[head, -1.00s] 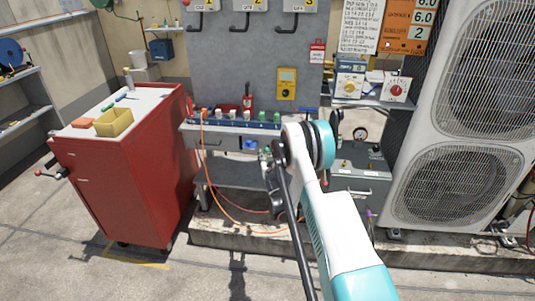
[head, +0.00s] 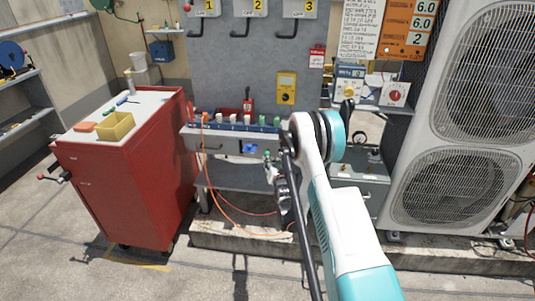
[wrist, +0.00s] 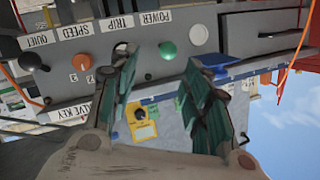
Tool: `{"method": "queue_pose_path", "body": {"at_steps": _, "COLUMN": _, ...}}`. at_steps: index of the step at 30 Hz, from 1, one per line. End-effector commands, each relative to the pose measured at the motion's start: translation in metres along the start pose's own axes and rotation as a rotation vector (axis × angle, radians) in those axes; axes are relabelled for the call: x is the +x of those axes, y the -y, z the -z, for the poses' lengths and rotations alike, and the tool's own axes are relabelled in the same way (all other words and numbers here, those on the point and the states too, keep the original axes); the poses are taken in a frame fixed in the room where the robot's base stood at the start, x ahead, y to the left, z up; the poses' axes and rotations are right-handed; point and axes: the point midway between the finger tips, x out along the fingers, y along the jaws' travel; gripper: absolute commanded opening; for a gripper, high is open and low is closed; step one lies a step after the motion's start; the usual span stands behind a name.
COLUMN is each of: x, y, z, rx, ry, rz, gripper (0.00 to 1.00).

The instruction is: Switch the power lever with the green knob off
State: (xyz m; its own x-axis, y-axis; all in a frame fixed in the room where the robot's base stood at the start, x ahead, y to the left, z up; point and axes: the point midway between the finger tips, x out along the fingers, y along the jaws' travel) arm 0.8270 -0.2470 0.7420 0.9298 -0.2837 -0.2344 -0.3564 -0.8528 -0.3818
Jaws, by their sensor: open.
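The green knob (wrist: 167,49) of the power lever shows in the wrist view, by the POWER label (wrist: 157,17) on a grey panel that appears upside down. My gripper (wrist: 163,58) is open, with one teal-padded finger on each side of the knob in the picture. The knob shows beyond the fingertips; I see no contact. Which way the lever is set is hard to tell. In the head view my gripper (head: 269,168) is in front of the grey bench (head: 222,141), partly hidden by my arm.
Beside the green knob in the wrist view are a white round part (wrist: 198,36), an orange knob (wrist: 80,62) and a black knob (wrist: 32,61). A blue part (wrist: 214,59) is close to the right finger. A red cabinet (head: 130,190) stands left, condensers (head: 465,120) right.

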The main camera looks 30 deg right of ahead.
Motion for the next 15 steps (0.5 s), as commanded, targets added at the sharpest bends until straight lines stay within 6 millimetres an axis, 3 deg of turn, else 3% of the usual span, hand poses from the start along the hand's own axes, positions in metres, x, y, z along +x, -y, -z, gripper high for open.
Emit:
{"method": "queue_pose_path", "body": {"at_steps": 6, "x": -0.019, "y": 0.002, "z": 0.011, "rx": 0.312, "ry": 0.059, "rz": 0.034, "gripper": 0.44}}
{"method": "queue_pose_path", "body": {"at_steps": 11, "x": -0.023, "y": 0.005, "z": 0.011, "rx": 0.406, "ry": 0.077, "rz": 0.049, "gripper": 0.44}}
{"method": "queue_pose_path", "body": {"at_steps": 15, "x": -0.013, "y": 0.005, "z": 0.009, "rx": 0.414, "ry": 0.079, "rz": 0.051, "gripper": 0.44}}
